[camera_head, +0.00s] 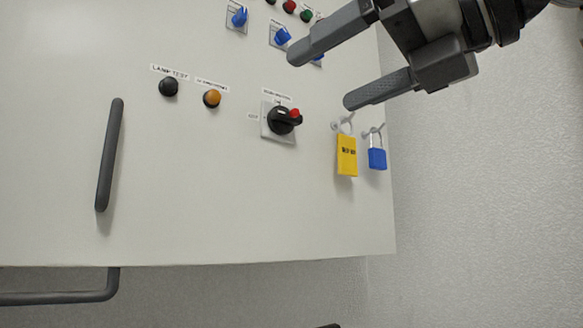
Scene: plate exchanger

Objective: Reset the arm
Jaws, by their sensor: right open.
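My right gripper (320,68) comes in from the upper right, in front of the white control panel (200,200). Its two dark fingers are apart with nothing between them. The fingertips point left and lie above the black rotary switch (282,121) with a red part. One finger covers part of a blue switch (319,60). My left gripper is not in view.
A black button (168,87), an orange button (211,98) and a dark vertical handle (110,155) stick out. Bare wall (480,200) lies to the right.

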